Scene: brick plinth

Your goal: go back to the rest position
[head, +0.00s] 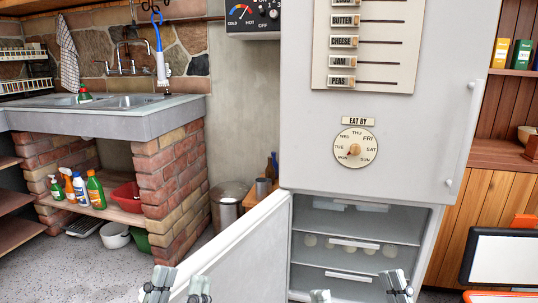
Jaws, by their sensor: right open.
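My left gripper (179,289) shows at the bottom edge of the head view, left of centre. Its two fingertips stand apart in front of the outer end of the white lower fridge door (238,254). I cannot tell whether they touch or hold the door. My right gripper (358,291) is at the bottom edge, right of centre, in front of the open lower compartment. It is open, with its fingertips wide apart and nothing seen between them. Most of both grippers and both arms are cut off by the frame.
The white fridge (410,140) stands ahead; its lower door swings out to the left. Its open compartment (335,265) has shelves with pale round items. A sink counter on brick plinths (165,190) is at the left.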

